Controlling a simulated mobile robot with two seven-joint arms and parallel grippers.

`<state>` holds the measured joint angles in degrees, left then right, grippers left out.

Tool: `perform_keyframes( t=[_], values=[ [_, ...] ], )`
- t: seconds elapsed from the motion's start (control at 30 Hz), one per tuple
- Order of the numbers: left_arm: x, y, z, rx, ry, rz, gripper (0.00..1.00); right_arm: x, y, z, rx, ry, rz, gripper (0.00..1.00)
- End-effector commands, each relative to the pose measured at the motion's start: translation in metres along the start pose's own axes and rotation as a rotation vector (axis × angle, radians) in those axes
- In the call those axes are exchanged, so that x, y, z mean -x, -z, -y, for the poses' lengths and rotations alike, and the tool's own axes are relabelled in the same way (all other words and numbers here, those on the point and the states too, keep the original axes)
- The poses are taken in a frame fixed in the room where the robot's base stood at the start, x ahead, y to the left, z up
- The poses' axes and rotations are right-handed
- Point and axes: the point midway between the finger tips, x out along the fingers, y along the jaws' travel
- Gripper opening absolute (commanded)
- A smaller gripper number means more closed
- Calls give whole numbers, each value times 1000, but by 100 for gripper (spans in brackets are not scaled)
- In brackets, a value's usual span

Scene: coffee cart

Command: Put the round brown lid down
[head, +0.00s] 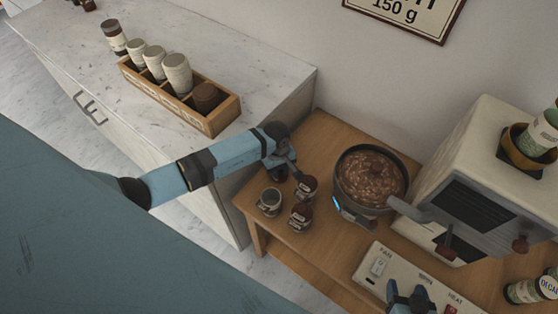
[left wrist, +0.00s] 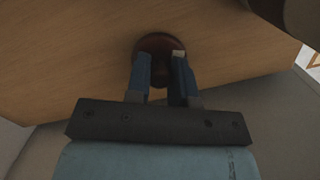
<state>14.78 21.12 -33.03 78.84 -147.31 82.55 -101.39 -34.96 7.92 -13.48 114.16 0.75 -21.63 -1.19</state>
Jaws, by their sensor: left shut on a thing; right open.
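My left gripper (head: 291,172) is low over the wooden table, behind a small group of jars. It is shut on the round brown lid (left wrist: 160,42), which shows between its fingers in the left wrist view, close to the wood. In the head view the gripper mostly hides the lid. An open jar (head: 269,203) without a lid stands in front of the gripper. Two jars with dark brown tops, one nearer (head: 300,218) and one farther (head: 307,190), stand to its right. My right gripper (head: 411,300) is open at the bottom edge.
A round pan of brown beans (head: 370,190) stands right of the jars. A white machine (head: 470,205) and a control panel (head: 385,268) are further right. A wooden box (head: 222,118) with jars is on the marble counter (head: 120,110). Bare wood (head: 320,135) lies behind the left gripper.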

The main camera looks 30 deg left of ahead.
Motion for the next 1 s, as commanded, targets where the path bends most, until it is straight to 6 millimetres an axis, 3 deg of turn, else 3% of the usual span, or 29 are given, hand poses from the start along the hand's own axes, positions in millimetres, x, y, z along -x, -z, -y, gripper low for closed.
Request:
perform_keyframes(
  t=[0.17, 0.2, 0.3, 0.73, 1.0],
  values=[
    [-5, 1, 0, 0, 1, 0, 0, -1, -7, 0, -1, 0, 5, 61],
    [-5, 1, 0, 0, 1, 0, 24, -1, -8, 1, -1, 0, 5, 61],
    [-4, 0, 0, 1, 1, 1, 47, 0, -7, 0, -1, 0, 6, 61],
    [5, 0, 0, 0, -1, -1, 47, 2, -1, 0, 0, 0, 3, 61],
    [58, 2, 0, -3, -1, -4, 47, -2, -6, 0, 1, 0, 1, 61]
  ],
)
